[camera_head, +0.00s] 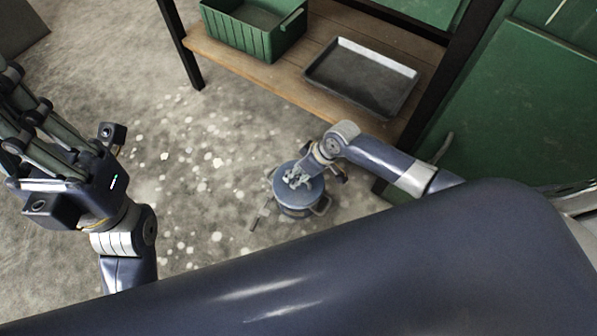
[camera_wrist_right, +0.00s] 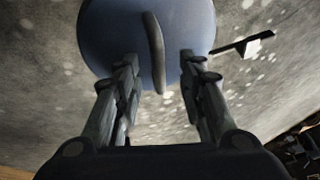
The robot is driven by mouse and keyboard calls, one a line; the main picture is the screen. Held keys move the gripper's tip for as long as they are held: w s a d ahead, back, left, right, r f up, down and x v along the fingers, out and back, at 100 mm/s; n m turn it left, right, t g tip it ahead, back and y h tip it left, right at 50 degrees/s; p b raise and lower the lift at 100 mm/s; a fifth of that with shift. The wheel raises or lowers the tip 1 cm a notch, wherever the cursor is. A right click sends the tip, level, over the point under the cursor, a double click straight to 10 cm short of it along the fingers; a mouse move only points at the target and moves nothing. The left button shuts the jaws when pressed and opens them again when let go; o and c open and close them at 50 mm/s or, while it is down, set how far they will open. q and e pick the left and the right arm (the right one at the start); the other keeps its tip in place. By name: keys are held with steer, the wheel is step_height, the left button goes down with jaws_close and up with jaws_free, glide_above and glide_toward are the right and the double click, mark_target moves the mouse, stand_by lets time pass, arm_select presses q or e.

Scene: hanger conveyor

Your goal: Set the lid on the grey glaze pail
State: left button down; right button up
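The grey glaze pail (camera_head: 299,209) stands on the floor in the head view, with a bail handle at its right side. The round blue-grey lid (camera_head: 311,190) is over the pail's top and looks level; I see no clear gap between them. The lid (camera_wrist_right: 100,38) fills the upper middle of the right wrist view, with a curved grip bar across it. My right gripper (camera_head: 298,179) is at the lid from above. Its fingers (camera_wrist_right: 158,62) are spread, one on each side of the bar and apart from it. My left gripper (camera_head: 30,125) is raised at the left, its fingertips partly cut off.
A dark tool with a pale part (camera_head: 262,212) lies on the floor left of the pail. A wooden shelf (camera_head: 290,78) behind holds a green crate (camera_head: 240,38) and a grey tray (camera_head: 365,76). Green panels (camera_head: 510,110) stand at the right. The speckled floor to the left is open.

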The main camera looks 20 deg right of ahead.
stand_by(0.3)
steer(key=v, duration=1.2)
